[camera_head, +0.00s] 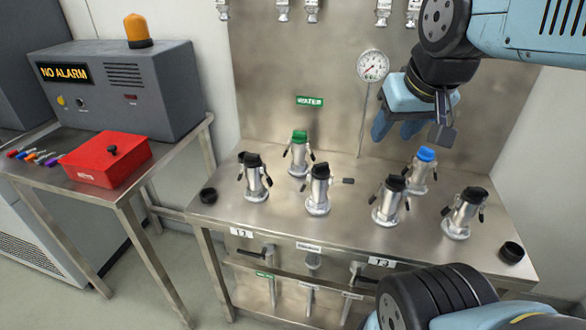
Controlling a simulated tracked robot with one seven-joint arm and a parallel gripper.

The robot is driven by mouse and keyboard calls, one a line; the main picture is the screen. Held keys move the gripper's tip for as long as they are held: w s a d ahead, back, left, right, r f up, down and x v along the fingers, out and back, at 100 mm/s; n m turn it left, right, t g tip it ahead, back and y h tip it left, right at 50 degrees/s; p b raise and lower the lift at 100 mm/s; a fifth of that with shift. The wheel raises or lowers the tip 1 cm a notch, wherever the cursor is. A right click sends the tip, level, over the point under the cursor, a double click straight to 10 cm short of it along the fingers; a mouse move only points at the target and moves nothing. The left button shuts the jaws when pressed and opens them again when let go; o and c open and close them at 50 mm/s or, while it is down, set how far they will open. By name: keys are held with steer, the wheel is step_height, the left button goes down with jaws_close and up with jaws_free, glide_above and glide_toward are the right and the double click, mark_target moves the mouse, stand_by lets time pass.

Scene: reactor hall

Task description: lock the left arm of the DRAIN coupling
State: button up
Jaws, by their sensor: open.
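Several silver couplings with caps and side arms stand on a steel bench. The front middle coupling (318,193) has a black cap; one arm sticks out level to its right, and its left arm hangs down close to its body. A small label (308,247) is on the bench edge below it, too small to read surely, so I cannot be certain which coupling is DRAIN. My gripper (396,128) is open and empty, in the air above the back of the bench, in front of the steel back panel. It is apart from every coupling.
Green-capped (299,155) and blue-capped (423,171) couplings stand behind; black-capped ones stand at left (254,178), right of middle (389,201) and far right (463,214). A gauge (373,66) is on the panel. A red box (106,162) sits on the left table.

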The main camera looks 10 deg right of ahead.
steer(key=shift+w+d, duration=0.1)
steer(key=w+a+f+n+g+h, duration=0.1)
steer(key=w+a+f+n+g, duration=0.15)
steer(key=w, duration=0.45)
steer(key=w+a+f+n+g+h, duration=0.1)
steer(key=w+a+n+g, duration=0.1)
steer(key=w+a+n, duration=0.35)
steer(key=w+a+f+n+g+h, duration=0.25)
steer(key=w+a+f+n, duration=0.25)
steer(key=w+a+f, duration=0.6)
steer(key=x, duration=1)
steer(key=w+x, duration=0.1)
steer(key=x, duration=0.5)
steer(key=shift+d+r, duration=0.15)
steer(key=shift+d, duration=0.15)
steer(key=shift+c, duration=0.2)
steer(key=shift+y, duration=0.25)
jaws_close()
